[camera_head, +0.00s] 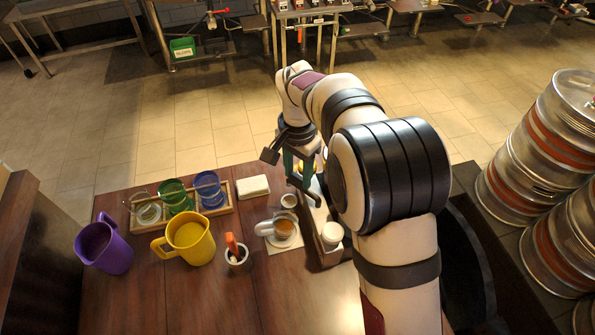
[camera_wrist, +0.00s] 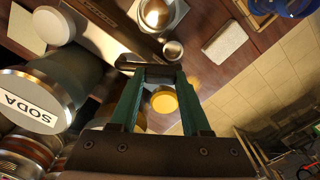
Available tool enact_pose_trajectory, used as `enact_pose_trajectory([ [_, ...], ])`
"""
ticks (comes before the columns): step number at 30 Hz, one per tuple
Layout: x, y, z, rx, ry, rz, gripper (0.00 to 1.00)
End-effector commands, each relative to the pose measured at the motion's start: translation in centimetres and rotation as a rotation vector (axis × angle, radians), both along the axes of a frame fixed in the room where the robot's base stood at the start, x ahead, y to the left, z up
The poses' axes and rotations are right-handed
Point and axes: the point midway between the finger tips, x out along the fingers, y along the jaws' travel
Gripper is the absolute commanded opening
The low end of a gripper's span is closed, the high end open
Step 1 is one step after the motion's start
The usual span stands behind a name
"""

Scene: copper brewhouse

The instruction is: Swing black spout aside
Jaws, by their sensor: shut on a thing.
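My gripper (camera_head: 297,178) reaches down over the rack at the table's far right. In the wrist view its green fingers (camera_wrist: 153,70) are closed in on a dark piece between their tips, which I take to be the black spout (camera_wrist: 152,60). A large dark canister marked SODA (camera_wrist: 30,100) stands to the left in the wrist view. A yellow round cap (camera_wrist: 164,100) shows between the fingers, farther off.
A cup of brown drink (camera_head: 285,228) stands left of the rack, with a small metal cup (camera_head: 289,201) behind it. A white block (camera_head: 253,187), a wooden tray (camera_head: 150,229) of coloured glasses, a yellow jug (camera_head: 190,240) and a purple jug (camera_head: 108,250) stand farther left. Kegs (camera_head: 540,150) stack at right.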

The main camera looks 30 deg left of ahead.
Motion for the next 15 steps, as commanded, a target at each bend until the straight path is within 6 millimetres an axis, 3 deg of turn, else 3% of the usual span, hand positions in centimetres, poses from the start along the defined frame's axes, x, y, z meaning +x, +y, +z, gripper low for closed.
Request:
enact_pose_trajectory([
  [5,0.12,0.01,0.10,0.002,-0.004,-0.002,0.00],
  [6,0.12,0.01,0.10,0.002,-0.004,-0.002,0.54],
  [10,0.09,0.00,0.07,0.002,-0.002,-0.001,0.78],
  [15,0.06,0.00,0.03,0.001,-0.001,-0.001,0.78],
])
